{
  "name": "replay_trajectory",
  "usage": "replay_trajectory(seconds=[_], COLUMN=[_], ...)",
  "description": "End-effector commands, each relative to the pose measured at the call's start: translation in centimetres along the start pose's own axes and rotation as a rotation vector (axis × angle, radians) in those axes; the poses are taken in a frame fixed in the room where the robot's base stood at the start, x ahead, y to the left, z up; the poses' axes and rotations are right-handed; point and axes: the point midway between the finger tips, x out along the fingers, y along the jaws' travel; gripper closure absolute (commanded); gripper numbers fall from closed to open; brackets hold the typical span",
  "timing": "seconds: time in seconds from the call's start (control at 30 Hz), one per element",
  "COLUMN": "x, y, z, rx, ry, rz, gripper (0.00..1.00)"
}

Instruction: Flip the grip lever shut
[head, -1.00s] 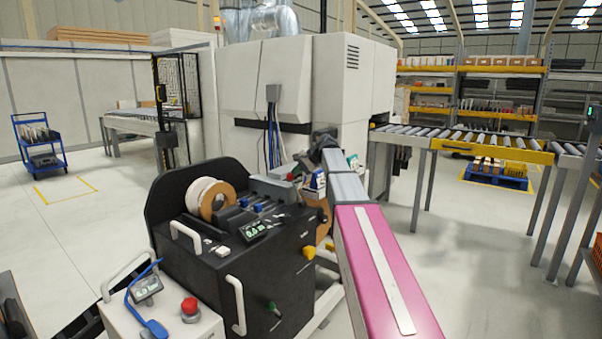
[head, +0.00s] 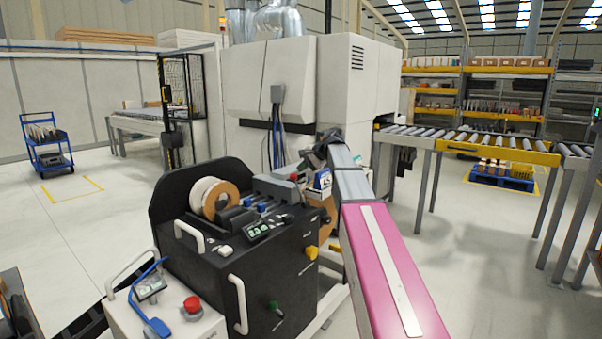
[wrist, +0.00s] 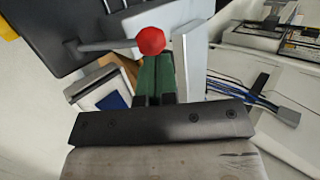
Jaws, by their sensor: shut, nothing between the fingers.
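The grip lever is a thin grey rod (wrist: 106,45) ending in a red ball knob (wrist: 151,41). In the wrist view the rod runs roughly level from the left, with the knob at upper centre. A small red spot on the machine in the head view (head: 293,177) may be the same knob. My gripper (wrist: 156,68) is shut and empty, its green-padded fingers side by side. In the picture the fingertips lie just below the knob; whether they touch it I cannot tell. In the head view my gripper is mostly hidden behind the machine's parts and my wrist.
The black banding unit (head: 258,270) carries a tape reel (head: 220,200) and a small green display (head: 258,230). A large white machine (head: 330,90) stands behind. A white upright plate (wrist: 190,62) is close right of the fingers. A roller conveyor (head: 480,141) is at the right.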

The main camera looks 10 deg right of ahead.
Motion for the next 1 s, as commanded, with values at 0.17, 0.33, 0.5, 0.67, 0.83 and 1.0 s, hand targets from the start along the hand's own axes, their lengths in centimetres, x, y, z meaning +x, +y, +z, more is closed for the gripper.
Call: replay_trajectory(seconds=[0.17,0.33,0.5,0.67,0.83,1.0], x=[-3.6,-7.1,-9.7,-10.9,-11.2,-11.2], y=[-0.7,-1.0,-1.2,-1.3,-1.4,-1.4], z=[0.1,0.1,0.1,0.1,0.2,0.2], rx=[0.001,0.001,0.002,0.002,0.002,0.002], ry=[0.002,0.001,0.0,-0.001,-0.001,-0.001], rz=[-0.001,0.0,0.0,0.0,0.001,0.001], gripper=[1.0,1.0,1.0,1.0,1.0,1.0])
